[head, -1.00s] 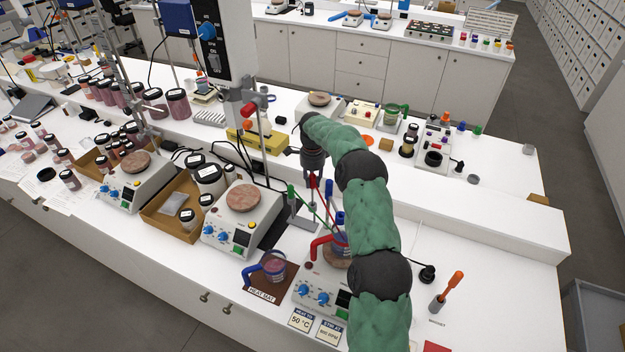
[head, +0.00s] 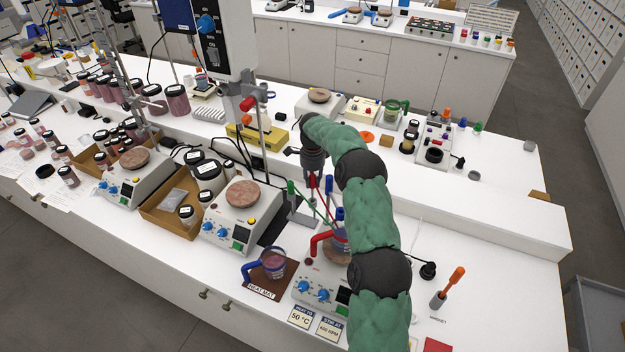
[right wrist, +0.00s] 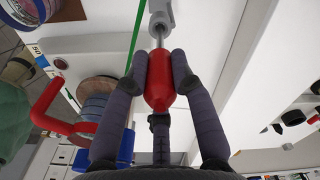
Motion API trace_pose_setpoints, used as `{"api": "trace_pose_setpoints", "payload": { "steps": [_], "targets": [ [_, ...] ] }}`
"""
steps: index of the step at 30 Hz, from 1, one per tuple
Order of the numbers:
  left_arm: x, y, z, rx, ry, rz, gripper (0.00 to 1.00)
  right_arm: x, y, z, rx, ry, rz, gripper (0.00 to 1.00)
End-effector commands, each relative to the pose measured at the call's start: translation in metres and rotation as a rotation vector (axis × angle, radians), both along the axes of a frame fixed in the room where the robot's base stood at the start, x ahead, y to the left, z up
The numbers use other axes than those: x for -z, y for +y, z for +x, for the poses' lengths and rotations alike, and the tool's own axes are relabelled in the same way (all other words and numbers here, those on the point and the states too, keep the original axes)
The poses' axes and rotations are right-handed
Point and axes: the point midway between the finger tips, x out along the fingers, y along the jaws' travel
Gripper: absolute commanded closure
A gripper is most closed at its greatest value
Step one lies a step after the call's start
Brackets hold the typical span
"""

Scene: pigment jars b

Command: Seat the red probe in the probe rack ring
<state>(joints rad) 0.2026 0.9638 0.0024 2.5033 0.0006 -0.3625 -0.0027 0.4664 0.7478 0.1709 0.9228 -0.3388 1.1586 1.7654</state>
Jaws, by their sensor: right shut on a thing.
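My right gripper (head: 313,168) is above the small grey rack on the bench. In the right wrist view, its two dark fingers (right wrist: 159,80) are shut on the red handle of the red probe (right wrist: 158,92). The probe's thin metal stem runs to the grey probe rack ring (right wrist: 161,20). The stem meets the ring, but I cannot tell how deep it sits. In the head view the red probe (head: 313,182) shows just under the gripper, and the rack base (head: 303,214) shows below. The ring is hard to make out there. My left gripper is out of view.
A green-handled rod (head: 291,187) stands close to the left of the gripper. A red-handled beaker (head: 341,240) sits on the front hotplate. A blue-handled beaker (head: 273,262) stands on the brown heat mat (head: 262,284).

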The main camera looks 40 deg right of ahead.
Motion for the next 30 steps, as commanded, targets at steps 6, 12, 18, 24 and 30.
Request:
{"api": "trace_pose_setpoints", "payload": {
  "steps": [6, 12, 18, 24, 30],
  "targets": [
    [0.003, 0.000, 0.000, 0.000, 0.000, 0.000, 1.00, 0.005, 0.000, 0.000, 0.000, 0.000, 0.000, 1.00],
    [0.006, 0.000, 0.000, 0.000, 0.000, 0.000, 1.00, 0.010, 0.000, 0.000, 0.000, 0.000, 0.000, 1.00],
    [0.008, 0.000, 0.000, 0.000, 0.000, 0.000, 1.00, 0.014, 0.000, 0.000, 0.000, 0.000, 0.000, 1.00],
    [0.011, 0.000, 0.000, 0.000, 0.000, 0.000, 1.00, 0.018, 0.000, 0.000, 0.000, 0.000, 0.000, 1.00],
    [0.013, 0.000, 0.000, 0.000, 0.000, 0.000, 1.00, 0.022, 0.000, 0.000, 0.000, 0.000, 0.000, 1.00]
  ]
}}
